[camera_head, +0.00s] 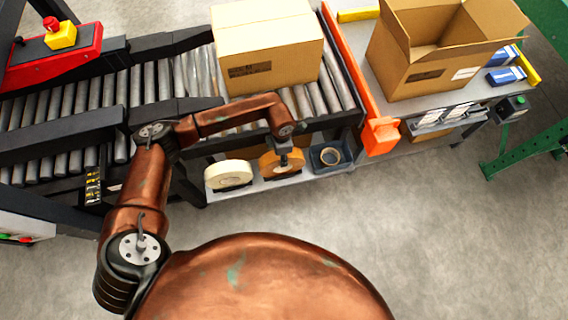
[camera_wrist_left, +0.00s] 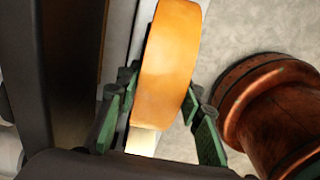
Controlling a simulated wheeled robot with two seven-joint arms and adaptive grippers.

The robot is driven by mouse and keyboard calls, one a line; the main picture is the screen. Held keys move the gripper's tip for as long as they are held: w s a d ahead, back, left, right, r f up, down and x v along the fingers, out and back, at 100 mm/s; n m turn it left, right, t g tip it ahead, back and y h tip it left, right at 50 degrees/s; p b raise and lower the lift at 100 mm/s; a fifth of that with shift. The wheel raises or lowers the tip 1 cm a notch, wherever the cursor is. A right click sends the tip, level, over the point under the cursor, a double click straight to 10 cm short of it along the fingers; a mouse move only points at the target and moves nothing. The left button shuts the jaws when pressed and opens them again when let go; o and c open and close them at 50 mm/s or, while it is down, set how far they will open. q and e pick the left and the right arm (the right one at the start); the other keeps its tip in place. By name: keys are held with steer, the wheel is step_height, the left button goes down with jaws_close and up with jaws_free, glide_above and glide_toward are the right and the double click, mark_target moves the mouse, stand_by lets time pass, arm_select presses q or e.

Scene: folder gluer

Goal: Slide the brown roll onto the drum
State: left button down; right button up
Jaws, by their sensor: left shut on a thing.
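The brown roll (camera_head: 282,166), an orange-brown tape roll, stands on edge on the low grey shelf (camera_head: 262,190) below the conveyor. My left gripper (camera_head: 284,158) reaches down onto it from above. In the left wrist view the roll (camera_wrist_left: 168,62) sits between the green-padded fingers of my left gripper (camera_wrist_left: 160,90), which are shut on it. I cannot make out with certainty which part is the drum. My right gripper is out of view.
A cream roll (camera_head: 228,175) stands left of the brown roll. A blue-grey tray (camera_head: 318,164) with a ring-shaped roll (camera_head: 330,155) is to its right. A closed carton (camera_head: 267,50) rests on the roller conveyor above. An orange post (camera_head: 380,136) stands right. The floor in front is clear.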

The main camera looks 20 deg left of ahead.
arm_select(q)
steer(key=shift+r, duration=0.15)
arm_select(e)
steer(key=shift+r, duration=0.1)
arm_select(q)
steer(key=shift+r+p, duration=2.15)
steer(key=shift+r, duration=1.35)
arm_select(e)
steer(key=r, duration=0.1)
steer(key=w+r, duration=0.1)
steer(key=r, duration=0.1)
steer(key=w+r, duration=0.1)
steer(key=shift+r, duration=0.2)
arm_select(q)
steer(key=shift+s+d, duration=0.1)
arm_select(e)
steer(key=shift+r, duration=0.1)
arm_select(q)
steer(key=s+d+r+p, duration=0.5)
steer(key=s+r+p, duration=0.3)
steer(key=p, duration=0.1)
steer(key=shift+d+p, duration=0.25)
steer(key=shift+p, duration=0.1)
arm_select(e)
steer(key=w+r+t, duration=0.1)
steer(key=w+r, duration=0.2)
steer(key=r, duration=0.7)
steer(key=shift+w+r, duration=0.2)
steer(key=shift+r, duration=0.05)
